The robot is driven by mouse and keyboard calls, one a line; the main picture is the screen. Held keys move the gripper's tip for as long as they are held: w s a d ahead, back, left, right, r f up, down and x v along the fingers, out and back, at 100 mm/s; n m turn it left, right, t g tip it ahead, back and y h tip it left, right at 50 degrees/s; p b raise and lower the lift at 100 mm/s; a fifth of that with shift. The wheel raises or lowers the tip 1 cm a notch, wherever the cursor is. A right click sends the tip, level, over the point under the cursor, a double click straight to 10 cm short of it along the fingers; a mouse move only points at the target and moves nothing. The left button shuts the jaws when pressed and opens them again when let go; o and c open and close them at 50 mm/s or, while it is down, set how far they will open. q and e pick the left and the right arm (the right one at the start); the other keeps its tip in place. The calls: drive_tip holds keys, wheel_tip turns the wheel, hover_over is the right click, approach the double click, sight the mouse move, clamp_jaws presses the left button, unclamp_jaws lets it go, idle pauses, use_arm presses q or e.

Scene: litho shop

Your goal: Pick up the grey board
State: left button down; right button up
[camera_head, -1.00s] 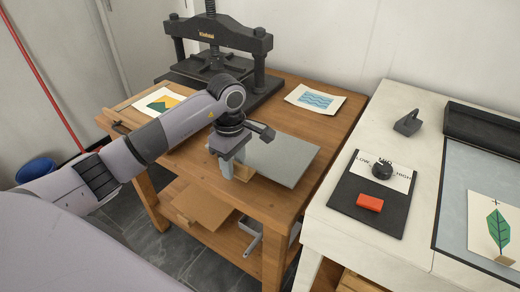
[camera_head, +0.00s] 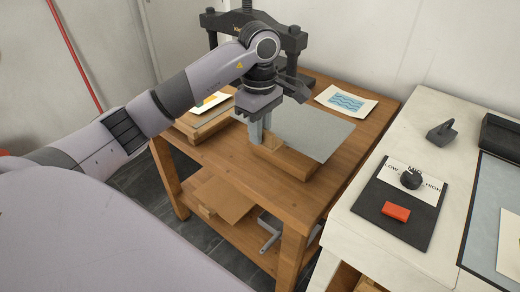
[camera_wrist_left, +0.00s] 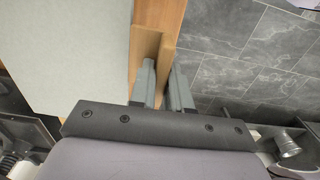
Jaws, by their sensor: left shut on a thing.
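The grey board (camera_head: 312,130) is a flat grey sheet, held level above the wooden table. It also fills the upper left of the left wrist view (camera_wrist_left: 70,50). A wooden piece (camera_head: 286,160) shows along its near side; whether it is fixed to the board I cannot tell. My left gripper (camera_head: 260,137) points down at the near left edge of the board and is shut there. In the left wrist view my left gripper (camera_wrist_left: 163,85) has its fingers either side of a wooden strip (camera_wrist_left: 150,45) beside the board. The exact contact is partly hidden. My right gripper is out of view.
A black press (camera_head: 293,37) stands at the back of the table (camera_head: 350,153). A blue wave print (camera_head: 347,102) lies to the right of it. A white bench (camera_head: 345,225) on the right carries a black plate with a dial and a red block (camera_head: 396,211).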

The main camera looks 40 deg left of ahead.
use_arm(q)
wheel_tip(320, 180, up, 11)
drive_tip(key=shift+f+p, duration=0.2)
drive_tip(key=shift+p, duration=0.95)
wheel_tip(320, 180, up, 6)
drive_tip(key=p, duration=0.4)
drive_tip(key=shift+f+p, duration=0.25)
drive_tip(key=shift+p, duration=0.15)
drive_tip(key=shift+f, duration=0.1)
